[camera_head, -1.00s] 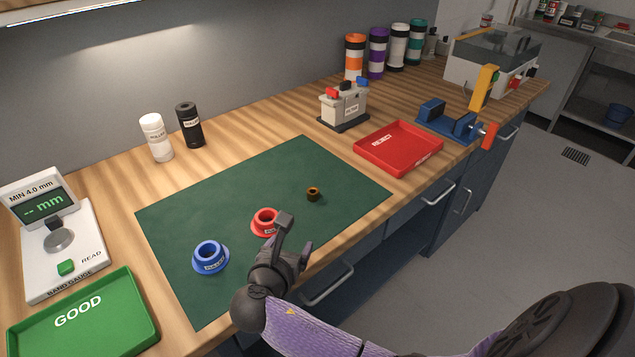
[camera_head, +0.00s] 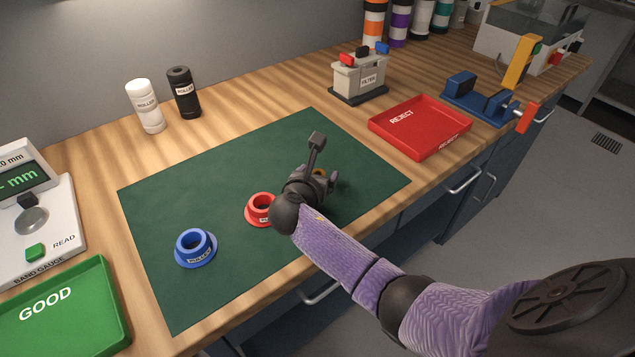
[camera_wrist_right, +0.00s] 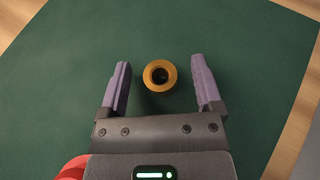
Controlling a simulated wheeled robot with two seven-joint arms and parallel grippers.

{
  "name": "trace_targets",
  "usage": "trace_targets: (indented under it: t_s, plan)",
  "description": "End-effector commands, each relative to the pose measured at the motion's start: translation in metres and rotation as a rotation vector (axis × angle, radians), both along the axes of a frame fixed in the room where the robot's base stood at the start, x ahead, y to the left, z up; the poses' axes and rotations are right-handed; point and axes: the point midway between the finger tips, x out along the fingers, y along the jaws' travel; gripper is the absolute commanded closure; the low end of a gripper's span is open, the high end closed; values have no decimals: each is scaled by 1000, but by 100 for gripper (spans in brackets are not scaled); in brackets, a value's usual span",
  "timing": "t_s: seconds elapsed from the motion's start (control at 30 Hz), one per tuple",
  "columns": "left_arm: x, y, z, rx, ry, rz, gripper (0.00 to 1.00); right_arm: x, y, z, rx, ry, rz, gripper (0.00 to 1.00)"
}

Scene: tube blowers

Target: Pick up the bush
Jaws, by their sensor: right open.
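The bush (camera_wrist_right: 160,76) is a small brass ring with a dark hole, resting on the green mat (camera_head: 230,160). My left gripper is not in view.
A red flanged ring (camera_head: 260,209) stands close beside my right gripper. A blue flanged ring (camera_head: 195,247) is further left. A red reject tray (camera_head: 420,145) lies right of the mat, a green tray (camera_head: 90,335) at front left. The mat's far part is clear.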

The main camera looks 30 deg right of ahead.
Motion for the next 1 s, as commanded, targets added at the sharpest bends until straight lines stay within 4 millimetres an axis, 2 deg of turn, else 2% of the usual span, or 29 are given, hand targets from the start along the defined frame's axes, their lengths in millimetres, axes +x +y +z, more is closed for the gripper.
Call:
trace_targets:
  t_s: [0.17,0.57,0.87,0.93,1.0]
  plan:
    - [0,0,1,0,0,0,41,0,0,1,1,-1,1,17]
    - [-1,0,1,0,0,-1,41,0,0,1,1,-1,1,99]
    - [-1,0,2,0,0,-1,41,0,0,2,0,-2,1,100]
    - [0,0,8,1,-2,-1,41,0,0,11,1,-4,1,100]
    - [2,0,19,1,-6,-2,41,1,0,30,1,-7,2,100]
